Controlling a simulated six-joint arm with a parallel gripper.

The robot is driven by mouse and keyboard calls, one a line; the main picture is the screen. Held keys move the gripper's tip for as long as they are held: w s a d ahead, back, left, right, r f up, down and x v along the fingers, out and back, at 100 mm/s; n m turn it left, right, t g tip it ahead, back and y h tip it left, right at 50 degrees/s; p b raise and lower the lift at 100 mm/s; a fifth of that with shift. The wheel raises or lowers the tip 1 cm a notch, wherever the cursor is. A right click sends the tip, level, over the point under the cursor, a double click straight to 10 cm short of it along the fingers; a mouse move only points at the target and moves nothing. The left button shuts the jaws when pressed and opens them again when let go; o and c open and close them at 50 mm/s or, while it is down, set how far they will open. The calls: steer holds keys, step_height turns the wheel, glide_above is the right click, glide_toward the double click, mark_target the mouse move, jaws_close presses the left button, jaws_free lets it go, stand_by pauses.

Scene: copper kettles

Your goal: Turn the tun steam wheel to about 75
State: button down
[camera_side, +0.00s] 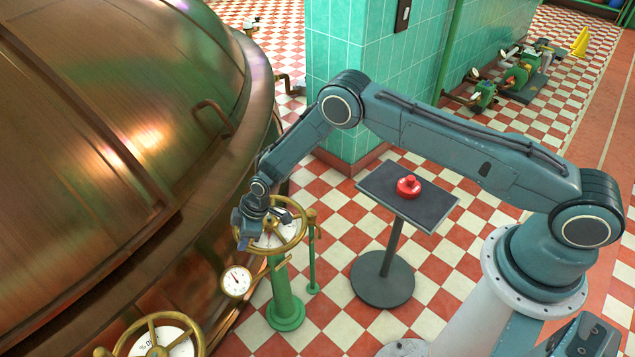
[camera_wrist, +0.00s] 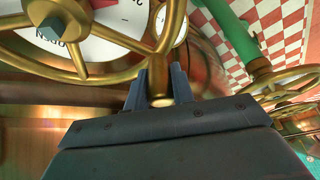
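A brass handwheel (camera_side: 300,232) with a white dial stands on a green pedestal beside the copper vessel. My gripper (camera_side: 250,228) is at its left rim. In the wrist view, the wheel's brass rim and spokes (camera_wrist: 75,55) fill the upper left. The dial (camera_wrist: 105,45) behind them carries lettering reading OPEN, upside down, and part of a red mark. My gripper's two fingers (camera_wrist: 160,88) stand on either side of a brass part at the rim, with no clear gap showing. The pointer reading is too small to tell.
A second brass wheel (camera_side: 152,322) with a percent dial is at the lower left. A small gauge (camera_side: 236,281) hangs on the copper vessel (camera_side: 110,130). A dark stand (camera_side: 425,212) with a red knob (camera_side: 408,186) is to the right. A tiled pillar (camera_side: 335,90) rises behind my arm.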

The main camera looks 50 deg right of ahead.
mark_target(298, 238)
steer(key=shift+s, duration=0.1)
steer(key=shift+s+d+n+g, duration=0.25)
steer(key=shift+s+n, duration=0.25)
steer(key=shift+n, duration=0.15)
steer(key=shift+s+d+n+g, duration=0.1)
steer(key=shift+s+n+g, duration=0.15)
steer(key=shift+s+n, duration=0.35)
steer(key=s+n, duration=0.1)
steer(key=d+n+g+y, duration=0.1)
steer(key=shift+s+n, duration=0.35)
steer(key=shift+s, duration=0.05)
steer(key=s+d+n+g, duration=0.1)
steer(key=n, duration=0.1)
steer(key=s+d+n, duration=0.1)
steer(key=n, duration=0.1)
steer(key=shift+s+d+n+g, duration=0.3)
steer(key=shift+s+d+g, duration=0.05)
steer(key=shift+d+g, duration=0.05)
steer(key=d+n, duration=0.1)
steer(key=s+d+n+g, duration=0.1)
steer(key=d+n, duration=0.1)
steer(key=shift+s+n+h, duration=0.15)
steer(key=shift+n+h, duration=0.15)
steer(key=shift+h, duration=0.1)
steer(key=d+n+g, duration=0.1)
steer(key=d+n, duration=0.1)
steer(key=shift+s+n+h, duration=0.15)
steer(key=shift+n+h, duration=0.15)
steer(key=shift+d+n, duration=0.4)
steer(key=shift+d, duration=0.65)
